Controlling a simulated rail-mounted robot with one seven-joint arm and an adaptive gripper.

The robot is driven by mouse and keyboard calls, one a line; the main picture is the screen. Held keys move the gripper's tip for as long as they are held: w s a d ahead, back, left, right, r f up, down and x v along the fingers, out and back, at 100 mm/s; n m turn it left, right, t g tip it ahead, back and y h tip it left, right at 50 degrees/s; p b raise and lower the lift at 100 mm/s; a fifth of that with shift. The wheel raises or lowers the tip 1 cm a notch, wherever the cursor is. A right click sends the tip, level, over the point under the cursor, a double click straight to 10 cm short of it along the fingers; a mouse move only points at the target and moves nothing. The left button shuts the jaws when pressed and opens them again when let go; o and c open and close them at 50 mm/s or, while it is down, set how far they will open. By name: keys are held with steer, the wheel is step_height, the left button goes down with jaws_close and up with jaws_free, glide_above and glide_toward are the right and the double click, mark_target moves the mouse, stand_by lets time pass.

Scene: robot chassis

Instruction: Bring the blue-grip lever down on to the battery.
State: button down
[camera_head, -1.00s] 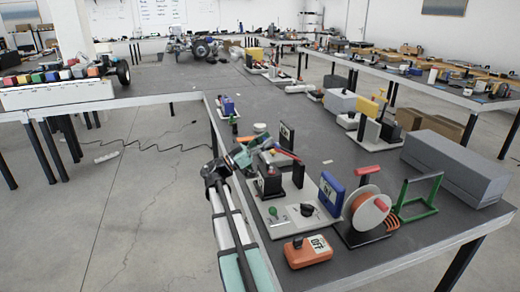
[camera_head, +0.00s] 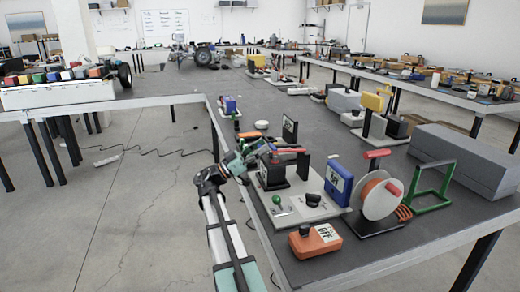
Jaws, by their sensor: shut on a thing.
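The battery (camera_head: 272,174) is a black block on a light grey base plate near the table's left edge. My gripper (camera_head: 263,149) is at the upper left of the battery, with its arm reaching in from the front left. It is shut on the blue-grip lever, whose grip is mostly hidden by the fingers. A red bar (camera_head: 290,151) shows just right of the fingers, above the battery and roughly level. The gap between lever and battery is too small to judge.
On the same plate are a green knob (camera_head: 277,200) and a black knob (camera_head: 312,199). A blue meter (camera_head: 339,182), a cable reel (camera_head: 378,197) and an orange box (camera_head: 315,240) stand to the right and in front. A black panel (camera_head: 290,131) stands behind.

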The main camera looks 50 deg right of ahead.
steer(key=shift+s+f, duration=0.1)
steer(key=c, duration=0.6)
jaws_free()
steer(key=shift+d, duration=0.1)
steer(key=v, duration=1.2)
